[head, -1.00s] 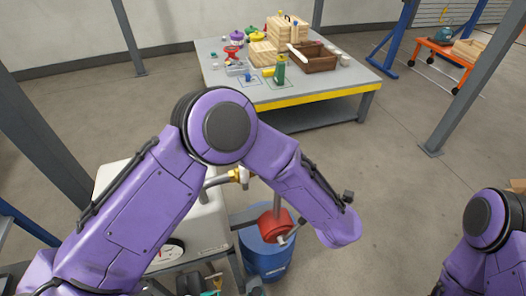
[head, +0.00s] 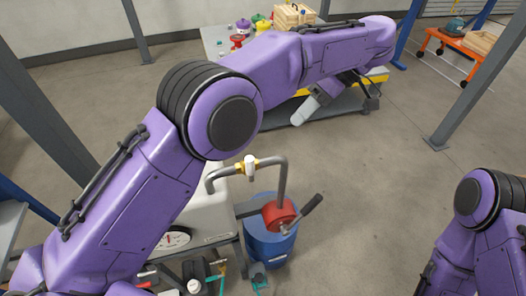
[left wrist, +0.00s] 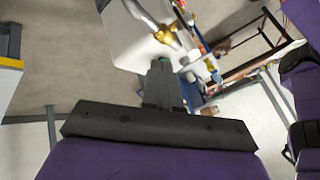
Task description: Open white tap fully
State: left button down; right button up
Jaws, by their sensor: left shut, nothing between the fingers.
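The white tap (head: 250,168) stands on a brass fitting in a grey pipe arch at the middle of the head view. Its handle looks small and upright; how far it is turned I cannot tell. My left arm arches over from the left, and my left gripper (head: 301,117) points down at the upper right of the tap, apart from it. In the left wrist view the shut, empty fingers (left wrist: 161,70) lie near the pipe's brass fitting (left wrist: 166,34) in the picture; the depth between them is unclear. My right gripper is out of view; only part of that arm shows.
A blue barrel (head: 268,244) with a red pump (head: 277,212) and a grey crank handle stands just right of the tap. A white tank (head: 214,212) is to the left. A worktable stands behind, partly hidden by my arm.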

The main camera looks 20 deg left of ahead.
aim_at(250, 167)
pick_arm(q)
jog(key=b+x, duration=0.5)
jog(key=x, duration=0.4)
jog(key=shift+a+f, duration=0.1)
jog(key=s, duration=0.1)
jog(key=s+a, duration=0.2)
jog(key=s, duration=0.1)
jog(key=shift+f, duration=0.3)
jog(key=shift+r, duration=0.1)
